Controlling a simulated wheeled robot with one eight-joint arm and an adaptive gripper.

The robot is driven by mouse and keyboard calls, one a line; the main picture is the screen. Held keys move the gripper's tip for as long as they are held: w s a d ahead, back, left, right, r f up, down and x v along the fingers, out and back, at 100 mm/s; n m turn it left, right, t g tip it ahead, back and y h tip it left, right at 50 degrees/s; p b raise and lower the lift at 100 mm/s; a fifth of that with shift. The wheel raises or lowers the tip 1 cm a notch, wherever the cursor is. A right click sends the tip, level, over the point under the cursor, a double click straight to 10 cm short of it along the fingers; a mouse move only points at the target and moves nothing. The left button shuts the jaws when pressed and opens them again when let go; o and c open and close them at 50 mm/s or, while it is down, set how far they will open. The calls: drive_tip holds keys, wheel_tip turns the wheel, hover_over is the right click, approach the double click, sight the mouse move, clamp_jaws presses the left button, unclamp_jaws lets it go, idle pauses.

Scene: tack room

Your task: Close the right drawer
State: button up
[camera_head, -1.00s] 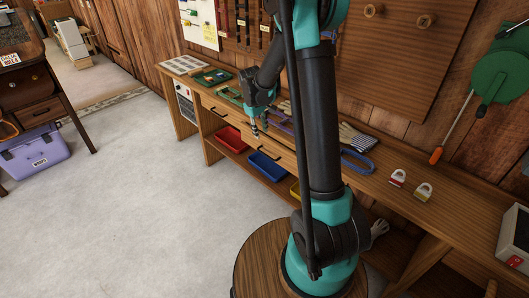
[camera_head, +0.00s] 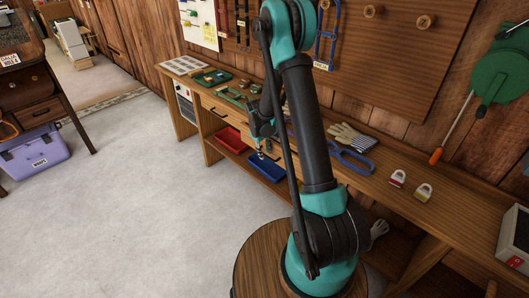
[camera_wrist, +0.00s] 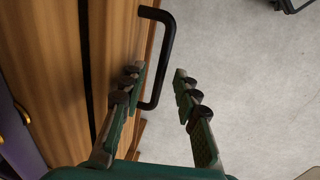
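The wooden bench (camera_head: 395,185) runs along the wall in the head view, with drawers under its top. A drawer handle (camera_head: 209,110) shows on the front left of my arm. The right drawer is largely hidden behind my arm, so I cannot tell how far it stands open. In the wrist view, a black bar handle (camera_wrist: 167,45) stands out from a wooden front (camera_wrist: 128,45). My gripper (camera_wrist: 157,82) is open, with the handle's lower end between its fingertips; contact cannot be told. In the head view, my gripper (camera_head: 260,152) is in front of the bench.
A red tray (camera_head: 230,139) and a blue tray (camera_head: 266,166) sit on the lower shelf. The floor (camera_head: 130,190) to the left is clear.

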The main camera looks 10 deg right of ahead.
clamp_jaws()
idle(0.4)
drive_tip(key=shift+w+d, duration=0.85)
drive_tip(key=shift+d, duration=0.3)
unclamp_jaws()
